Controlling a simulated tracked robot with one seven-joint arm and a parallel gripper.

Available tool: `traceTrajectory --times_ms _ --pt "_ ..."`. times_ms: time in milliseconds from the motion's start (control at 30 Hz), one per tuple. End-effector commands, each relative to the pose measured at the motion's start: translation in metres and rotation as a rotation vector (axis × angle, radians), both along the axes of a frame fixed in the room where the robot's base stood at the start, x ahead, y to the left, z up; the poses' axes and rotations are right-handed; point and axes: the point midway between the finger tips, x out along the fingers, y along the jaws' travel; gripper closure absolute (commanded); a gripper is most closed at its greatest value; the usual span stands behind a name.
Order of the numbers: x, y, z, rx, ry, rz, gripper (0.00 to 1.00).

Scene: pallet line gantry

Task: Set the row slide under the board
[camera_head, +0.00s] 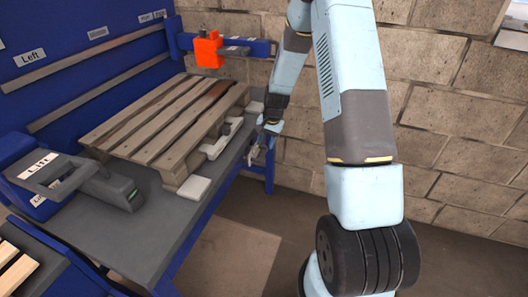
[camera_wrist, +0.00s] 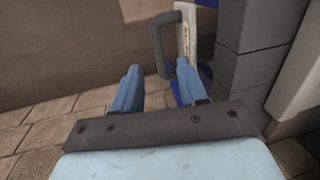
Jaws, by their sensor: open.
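My gripper (camera_head: 258,150) is open beside the right edge of the grey table (camera_head: 180,220). In the wrist view its two blue fingers (camera_wrist: 157,67) stand apart with nothing between their tips. Beyond them is a dark loop handle (camera_wrist: 157,42) on a pale labelled strip (camera_wrist: 186,32); the label is too small to read. A pale handle piece (camera_head: 216,145) shows at the table's right side, left of my gripper. I cannot tell for certain which part is the row slide. A wooden slatted board or pallet (camera_head: 160,118) lies on the table.
A blue back panel (camera_head: 60,75) carries labels, one reading "Left", above grey rails. An orange block (camera_head: 207,50) sits on a blue arm behind the pallet. A grey clamp-like handle (camera_head: 110,188) stands at the table's left. A brick wall is close behind; the floor at right is clear.

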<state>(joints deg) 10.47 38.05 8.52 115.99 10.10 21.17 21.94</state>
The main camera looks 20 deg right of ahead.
Motion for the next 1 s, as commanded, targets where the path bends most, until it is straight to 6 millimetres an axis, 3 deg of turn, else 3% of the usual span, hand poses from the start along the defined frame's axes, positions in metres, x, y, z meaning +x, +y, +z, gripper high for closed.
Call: traceTrajectory --times_ms 100,333,767,1000 --pt "0.002 0.003 -0.02 0.001 0.003 0.001 0.58" --pt "0.004 0.007 -0.046 0.0 0.002 0.001 0.58" --pt "0.006 0.009 -0.054 0.0 0.0 0.002 0.58" --pt "0.006 0.009 -0.054 0.0 0.0 0.002 0.78"
